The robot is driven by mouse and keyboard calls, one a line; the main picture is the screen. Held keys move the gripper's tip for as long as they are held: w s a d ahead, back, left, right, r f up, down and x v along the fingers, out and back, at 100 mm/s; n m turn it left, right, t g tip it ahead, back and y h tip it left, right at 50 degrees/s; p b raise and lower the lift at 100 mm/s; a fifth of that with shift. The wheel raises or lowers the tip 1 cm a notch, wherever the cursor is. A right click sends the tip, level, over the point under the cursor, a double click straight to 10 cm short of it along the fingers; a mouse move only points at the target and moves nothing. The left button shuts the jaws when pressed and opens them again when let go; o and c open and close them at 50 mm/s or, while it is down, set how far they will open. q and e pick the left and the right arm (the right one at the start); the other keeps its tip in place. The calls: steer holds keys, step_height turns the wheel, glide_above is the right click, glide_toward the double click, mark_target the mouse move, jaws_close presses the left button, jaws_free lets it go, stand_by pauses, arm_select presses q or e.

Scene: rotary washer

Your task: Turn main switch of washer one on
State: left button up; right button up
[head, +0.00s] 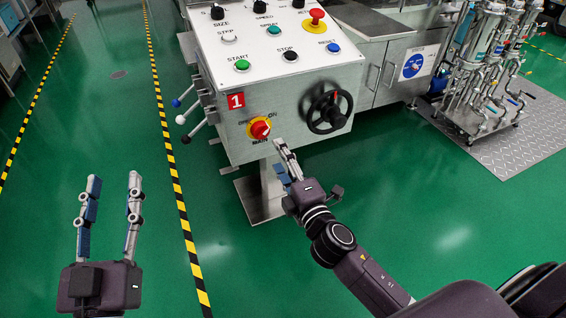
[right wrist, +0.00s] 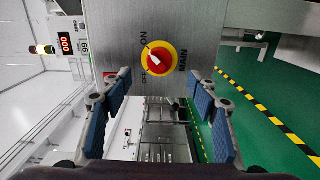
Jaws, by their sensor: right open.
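The main switch (head: 260,129) of washer one is a red knob on a yellow disc, low on the front of the control box marked with a red "1" plate (head: 236,101). In the right wrist view the switch (right wrist: 161,58) is face-on, with ON, OFF and MAIN lettering around it. It has a white mark, but I cannot tell clearly which label it points to. My right gripper (head: 279,154) is open just below and in front of the switch. In its wrist view the fingers (right wrist: 157,84) are spread, with the knob above their tips, apart from them. My left gripper (head: 114,178) is open and empty over the floor.
A black handwheel (head: 327,108) is right of the switch. Buttons and a red emergency stop (head: 316,17) are on the sloped panel above. Small levers (head: 187,118) stick out at the box's left side. A pump cart (head: 485,80) stands far right. Green floor is free at left.

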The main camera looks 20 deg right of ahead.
steer(key=shift+s, duration=0.85)
